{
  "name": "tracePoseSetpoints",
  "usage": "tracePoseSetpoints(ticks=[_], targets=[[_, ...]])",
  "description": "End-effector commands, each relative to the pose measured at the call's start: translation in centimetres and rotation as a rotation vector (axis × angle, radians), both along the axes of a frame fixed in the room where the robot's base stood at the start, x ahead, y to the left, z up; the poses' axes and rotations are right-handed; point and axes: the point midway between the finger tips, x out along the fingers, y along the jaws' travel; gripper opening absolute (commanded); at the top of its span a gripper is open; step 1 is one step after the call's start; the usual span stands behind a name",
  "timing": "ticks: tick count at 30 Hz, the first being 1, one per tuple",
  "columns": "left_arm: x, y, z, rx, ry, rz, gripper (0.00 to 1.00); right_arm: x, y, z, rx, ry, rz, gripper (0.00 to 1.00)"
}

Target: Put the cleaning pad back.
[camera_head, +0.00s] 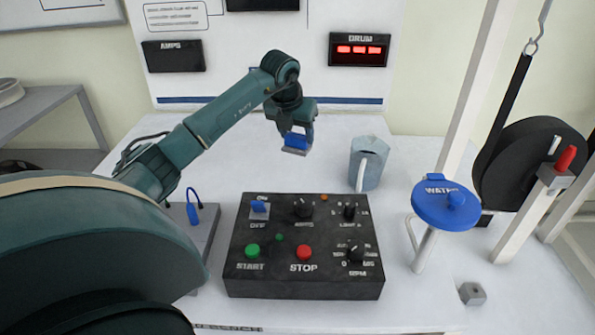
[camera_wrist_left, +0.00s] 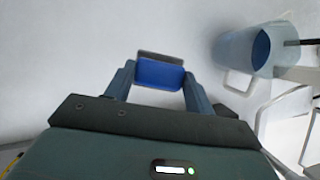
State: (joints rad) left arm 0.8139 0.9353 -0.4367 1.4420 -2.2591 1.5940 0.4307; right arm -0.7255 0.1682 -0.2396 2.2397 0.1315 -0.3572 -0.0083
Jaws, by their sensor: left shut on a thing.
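The cleaning pad (camera_head: 297,140) is a small block with a blue top and a grey underside. My left gripper (camera_head: 296,132) is shut on it and holds it above the white table, behind the control box. In the left wrist view the pad (camera_wrist_left: 160,73) sits between the two fingertips of the gripper (camera_wrist_left: 158,82), with its grey edge on the far side. No spot marked for the pad can be made out. My right gripper is not in view.
A blue-grey jug (camera_head: 368,163) stands right of the pad; it also shows in the wrist view (camera_wrist_left: 243,57). A black control box (camera_head: 305,275) with knobs and buttons fills the middle front. A blue WATER disc (camera_head: 440,208) and a small grey block (camera_head: 472,293) are at right.

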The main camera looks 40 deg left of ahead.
Motion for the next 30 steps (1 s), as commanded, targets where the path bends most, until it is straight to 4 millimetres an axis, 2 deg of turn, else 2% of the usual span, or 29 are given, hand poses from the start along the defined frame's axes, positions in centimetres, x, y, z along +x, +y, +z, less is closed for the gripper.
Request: tracePoseSetpoints(ticks=[2, 9, 17, 22, 30], targets=[[0.0, 0.0, -0.6, -0.001, 0.003, -0.001, 0.32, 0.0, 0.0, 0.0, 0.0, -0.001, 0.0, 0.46], [-0.1, 0.0, -4.9, -0.002, 0.004, 0.001, 0.32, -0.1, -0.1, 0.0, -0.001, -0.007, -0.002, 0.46], [0.0, 0.0, -7.1, 0.0, 0.001, 0.0, 0.32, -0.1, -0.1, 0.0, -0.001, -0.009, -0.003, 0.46], [-0.1, -0.1, -9.6, -0.002, 0.003, 0.0, 0.32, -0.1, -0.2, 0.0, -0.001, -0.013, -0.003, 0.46], [0.0, 0.0, -10.0, 0.0, -0.001, 0.0, 0.32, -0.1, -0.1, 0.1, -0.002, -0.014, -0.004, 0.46]])
